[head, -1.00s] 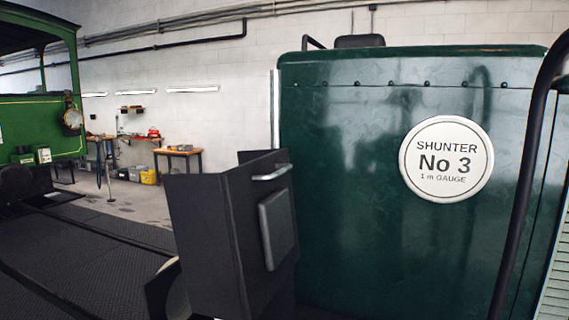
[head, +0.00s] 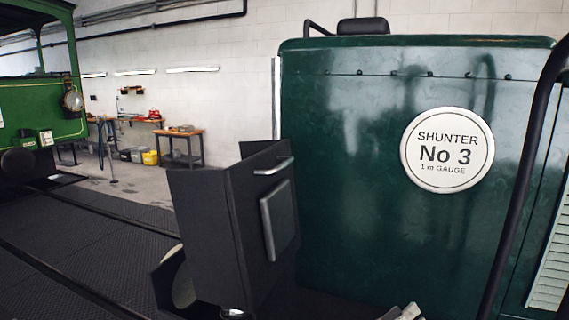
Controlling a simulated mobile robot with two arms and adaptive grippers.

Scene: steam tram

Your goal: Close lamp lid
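A black box-shaped lamp (head: 212,235) stands in front of the green shunter in the head view. A silver bar handle (head: 274,166) and a raised square plate (head: 278,220) are on its right face. Its top looks open, with a dark panel standing upright at the back; I cannot tell for sure which panel is the lid. A pale round disc (head: 183,285) shows low on its left, beside a black flap. A pale grey piece (head: 404,313) at the bottom edge, right of the lamp, looks like the tip of my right gripper; its fingers are cut off. My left gripper is not clearly visible.
The green shunter wall (head: 345,150) with a round white sign (head: 447,150) rises close behind and right of the lamp. A black curved handrail (head: 525,180) runs down the right side. Dark floor, workbenches and a green tram (head: 45,100) lie to the left.

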